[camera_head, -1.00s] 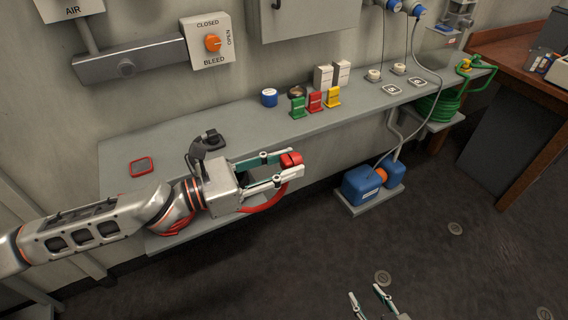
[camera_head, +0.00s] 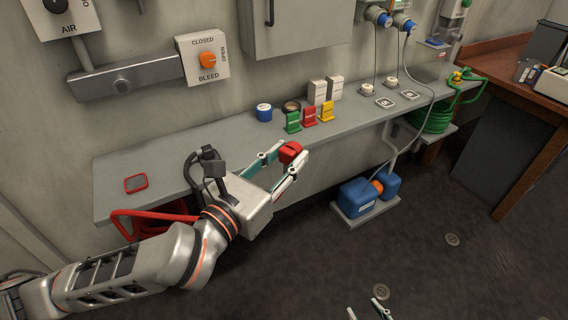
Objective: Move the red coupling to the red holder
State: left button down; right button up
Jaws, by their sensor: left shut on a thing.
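My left gripper (camera_head: 287,158) is shut on the red coupling (camera_head: 290,152), held between its fingertips near the shelf's front edge. The red holder (camera_head: 309,117) stands on the shelf, between the green holder (camera_head: 293,122) and the yellow holder (camera_head: 326,111). The coupling is in front of the holders and apart from them in the picture. A red hose (camera_head: 150,214) shows behind my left arm below the shelf; its link to the coupling is hidden. My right gripper (camera_head: 366,308) is at the bottom edge, mostly cut off, its fingertips apart and empty.
The grey shelf (camera_head: 235,137) runs along the wall. A blue-lidded can (camera_head: 264,112), a dark round tin (camera_head: 291,106) and white boxes (camera_head: 317,92) stand behind the holders. A red-framed pad (camera_head: 136,183) lies at left. Blue canisters (camera_head: 357,196) stand below. The shelf between pad and holders looks clear.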

aim_at(285, 147)
pick_arm(q)
jog(key=r+n+y, duration=0.1)
jog(key=y, duration=0.1)
jog(key=r+n+t+y, duration=0.1)
jog(key=d+r+n+t+y, duration=0.1)
jog(key=y, duration=0.1)
jog(key=shift+w+r+n+y, duration=0.25)
jog(key=shift+w+n+y, duration=0.05)
jog(key=shift+n, duration=0.1)
jog(key=shift+w+d+r+n+t+y, duration=0.1)
jog(key=shift+w+r+n+t+y, duration=0.1)
jog(key=shift+r+n+y, duration=0.6)
jog(key=shift+w+d+r+n+t+y, duration=0.1)
jog(key=shift+r+n+t+y, duration=0.3)
jog(key=shift+y, duration=0.8)
jog(key=shift+f, duration=0.1)
jog(key=shift+a+f, duration=0.1)
jog(key=shift+a, duration=0.05)
